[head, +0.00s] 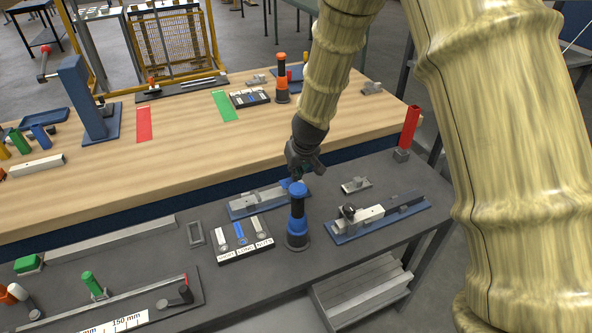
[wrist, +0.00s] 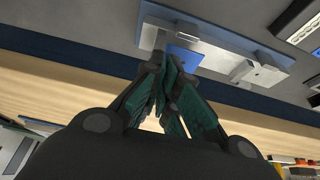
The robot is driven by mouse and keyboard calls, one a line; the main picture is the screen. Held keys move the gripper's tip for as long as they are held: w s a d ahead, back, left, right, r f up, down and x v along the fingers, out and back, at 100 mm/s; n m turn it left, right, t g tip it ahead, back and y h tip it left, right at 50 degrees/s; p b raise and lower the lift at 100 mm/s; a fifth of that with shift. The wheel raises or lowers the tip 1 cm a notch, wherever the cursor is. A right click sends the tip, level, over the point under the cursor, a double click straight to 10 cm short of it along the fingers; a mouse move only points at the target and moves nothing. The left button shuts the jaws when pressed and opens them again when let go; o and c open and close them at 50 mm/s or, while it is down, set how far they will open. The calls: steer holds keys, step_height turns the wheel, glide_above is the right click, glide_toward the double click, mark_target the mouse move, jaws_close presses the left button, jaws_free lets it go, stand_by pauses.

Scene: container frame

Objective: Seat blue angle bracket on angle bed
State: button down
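A fixture with a blue base and grey blocks, which looks like the angle bed (head: 243,207), lies on the dark bench; it crosses the top of the wrist view (wrist: 218,38). A brighter blue flat piece (wrist: 184,57), probably the blue angle bracket, shows there right by my fingertips, against the fixture. Whether it rests on the bed or touches the fingers I cannot tell. My gripper (head: 298,176) points down over the fixture's right end. In the wrist view my gripper's fingers (wrist: 166,66) converge with their tips together; nothing is clearly between them.
A blue-topped black post (head: 297,222) stands close in front of my gripper. A labelled tray (head: 243,252) lies to its left, another blue-based fixture (head: 378,218) to its right. A red post (head: 409,128) stands at the far right. The wooden table (head: 190,150) lies behind.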

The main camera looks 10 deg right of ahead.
steer(key=shift+f+b, duration=0.55)
steer(key=shift+f, duration=0.6)
stand_by(0.7)
steer(key=c, duration=1.6)
jaws_free()
steer(key=shift+o, duration=0.2)
steer(key=shift+r, duration=0.1)
steer(key=v, duration=1.1)
steer(key=shift+r, duration=0.4)
steer(key=shift+s+d, duration=0.1)
